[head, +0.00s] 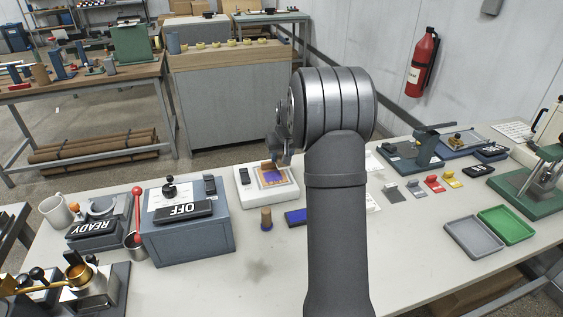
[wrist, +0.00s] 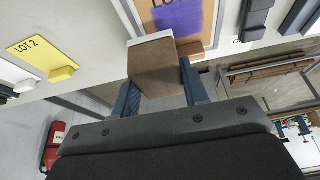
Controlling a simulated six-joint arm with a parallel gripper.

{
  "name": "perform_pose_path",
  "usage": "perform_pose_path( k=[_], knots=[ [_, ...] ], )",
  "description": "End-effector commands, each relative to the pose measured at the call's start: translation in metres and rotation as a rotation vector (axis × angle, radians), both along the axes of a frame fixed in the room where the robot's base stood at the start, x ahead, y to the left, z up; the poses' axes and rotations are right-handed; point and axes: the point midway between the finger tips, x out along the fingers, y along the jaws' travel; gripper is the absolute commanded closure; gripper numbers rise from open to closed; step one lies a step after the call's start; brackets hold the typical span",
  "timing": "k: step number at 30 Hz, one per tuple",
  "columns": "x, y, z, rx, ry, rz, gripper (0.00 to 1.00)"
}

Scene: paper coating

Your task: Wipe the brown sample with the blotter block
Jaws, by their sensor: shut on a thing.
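The brown sample (head: 289,178) lies on a white plate (head: 250,191) in the middle of the bench, with a purple patch (head: 270,177) on it. It also shows at the top of the wrist view, where the purple patch (wrist: 178,20) is clear. My gripper (wrist: 157,78) is shut on the blotter block (wrist: 152,60), a brown block between its two blue fingers. In the head view the block (head: 267,166) is at the sample's far edge, partly hidden by my gripper (head: 276,157). I cannot tell whether it touches the sample.
A blue-grey box with an OFF sign (head: 184,212) stands left of the plate. Small coloured blocks and grey (head: 472,239) and green (head: 506,225) trays lie right. My arm hides the bench centre.

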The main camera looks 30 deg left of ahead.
Motion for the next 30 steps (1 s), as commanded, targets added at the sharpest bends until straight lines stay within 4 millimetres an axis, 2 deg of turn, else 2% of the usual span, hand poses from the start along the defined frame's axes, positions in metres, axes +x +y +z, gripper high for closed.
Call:
perform_pose_path(
  k=[6,12,30],
  knots=[
    [0.000,0.000,0.021,0.002,-0.002,0.000,0.81],
    [0.000,0.000,0.033,0.001,0.000,-0.001,0.81],
    [0.001,-0.002,0.034,0.000,0.000,-0.001,0.81]
  ],
)
